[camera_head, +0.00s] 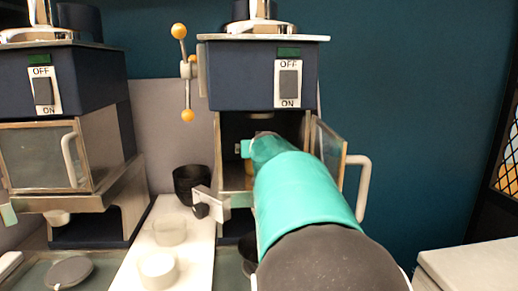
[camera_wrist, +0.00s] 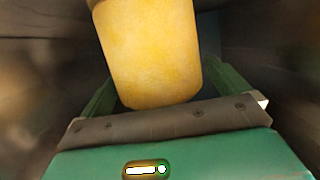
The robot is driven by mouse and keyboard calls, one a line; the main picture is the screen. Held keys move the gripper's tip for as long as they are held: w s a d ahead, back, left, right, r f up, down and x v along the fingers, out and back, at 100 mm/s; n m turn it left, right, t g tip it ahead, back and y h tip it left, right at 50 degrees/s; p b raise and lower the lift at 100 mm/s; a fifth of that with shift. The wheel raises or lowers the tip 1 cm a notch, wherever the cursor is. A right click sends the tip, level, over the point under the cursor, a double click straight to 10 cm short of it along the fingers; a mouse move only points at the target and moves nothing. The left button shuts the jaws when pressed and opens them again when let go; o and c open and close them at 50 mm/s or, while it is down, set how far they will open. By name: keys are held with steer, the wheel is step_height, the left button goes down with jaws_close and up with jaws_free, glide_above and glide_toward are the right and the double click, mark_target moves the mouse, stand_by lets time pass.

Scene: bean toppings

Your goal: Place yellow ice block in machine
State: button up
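The yellow ice block (camera_wrist: 150,55) fills the upper middle of the wrist view, between the green fingers of my gripper (camera_wrist: 155,90). The fingers lie along its two sides; the fingertips are hidden behind the block. In the head view my arm reaches into the open front of the right machine (camera_head: 262,75), and my gripper (camera_head: 248,150) is inside its chamber. Only a small yellowish patch shows there, and my arm hides most of the chamber. The machine's glass door (camera_head: 329,150) stands open to the right. Its switch panel (camera_head: 288,84) reads OFF and ON.
A second machine (camera_head: 60,90) with a shut door stands at the left. An orange-knobbed lever (camera_head: 187,72) sits beside the right machine. A pale surface (camera_head: 470,265) is at lower right.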

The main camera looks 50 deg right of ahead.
steer(key=shift+r, duration=0.1)
steer(key=shift+s+a+r, duration=0.1)
steer(key=shift+r, duration=0.05)
steer(key=v, duration=1.2)
steer(key=s+a+f+n+g+y, duration=0.1)
steer(key=a+f+n+y, duration=0.15)
steer(key=a+f, duration=0.6)
steer(key=s+a+f+n+g+y, duration=0.15)
steer(key=a+f+y, duration=0.25)
steer(key=a, duration=0.9)
steer(key=s+a+f+n+g+y, duration=0.3)
steer(key=s+a+f+n, duration=0.1)
steer(key=s+a+f, duration=0.6)
steer(key=a+f, duration=0.1)
steer(key=a, duration=0.2)
steer(key=shift+s+a+f, duration=0.15)
steer(key=shift+a+f, duration=0.05)
steer(key=shift+f, duration=0.15)
